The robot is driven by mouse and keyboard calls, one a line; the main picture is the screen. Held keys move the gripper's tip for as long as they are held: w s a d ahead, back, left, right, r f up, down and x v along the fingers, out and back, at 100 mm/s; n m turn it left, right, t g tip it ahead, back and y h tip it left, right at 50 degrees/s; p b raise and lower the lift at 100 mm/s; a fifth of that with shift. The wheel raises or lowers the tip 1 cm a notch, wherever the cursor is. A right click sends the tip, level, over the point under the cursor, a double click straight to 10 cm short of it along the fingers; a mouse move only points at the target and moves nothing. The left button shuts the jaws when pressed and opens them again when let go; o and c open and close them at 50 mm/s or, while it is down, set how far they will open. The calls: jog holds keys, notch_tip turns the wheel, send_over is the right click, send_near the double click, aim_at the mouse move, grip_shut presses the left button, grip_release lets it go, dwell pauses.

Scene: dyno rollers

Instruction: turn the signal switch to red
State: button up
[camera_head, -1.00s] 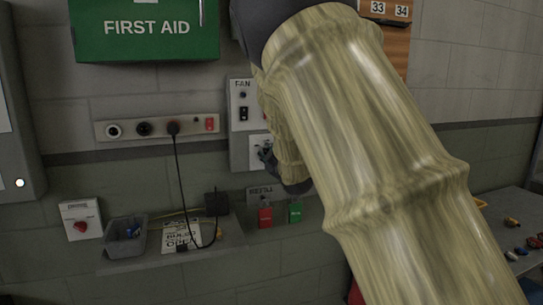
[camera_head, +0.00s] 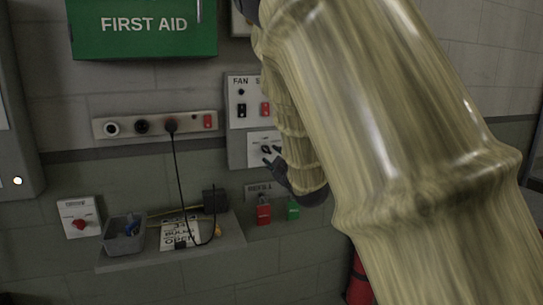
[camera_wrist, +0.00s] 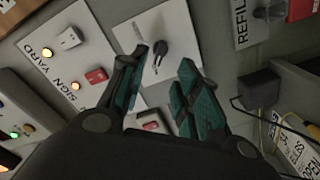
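The signal switch appears to be the black rotary knob (camera_wrist: 160,50) on a white plate (camera_wrist: 182,25) in the wrist view; no label on that plate is readable. It also shows as a small dark knob (camera_head: 266,149) on the lower part of the wall panel in the head view. My gripper (camera_wrist: 165,61) is open, with its teal-padded fingers apart. In the wrist view the knob appears between the fingertips, and I see no clear contact. In the head view my dark gripper (camera_head: 273,168) is just below the knob, partly hidden by my arm.
Beside the knob's plate are a red rocker switch (camera_wrist: 97,77) and a white switch (camera_wrist: 68,40). A black adapter (camera_head: 215,200), a hanging cable, a grey bin (camera_head: 124,236) and a sign (camera_head: 180,235) occupy the shelf below.

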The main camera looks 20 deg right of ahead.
jog(key=shift+s, duration=1.8)
jog(key=shift+f, duration=0.1)
jog(key=s+f+m+g, duration=0.25)
jog(key=s+f, duration=0.25)
jog(key=f, duration=0.9)
jog(key=s+f+m+g+h, duration=0.1)
jog(key=s+f+m+g, duration=0.15)
jog(key=s+f, duration=0.75)
jog(key=s+f+m+g, duration=0.1)
jog(key=f+g, duration=0.3)
jog(key=f, duration=1.4)
jog(key=s+a+f+m+g, duration=0.1)
jog(key=s+f+g, duration=0.2)
jog(key=s+f, duration=0.4)
jog(key=s+a+f+m+g, duration=0.1)
jog(key=s+f, duration=0.6)
jog(key=s, duration=1)
jog(key=s+a+f+m+g, duration=0.2)
jog(key=s+f+g, duration=0.3)
jog(key=s, duration=0.7)
jog(key=shift+f+m+p, duration=0.45)
jog(key=shift+f+m, duration=0.05)
jog(key=shift+f, duration=0.45)
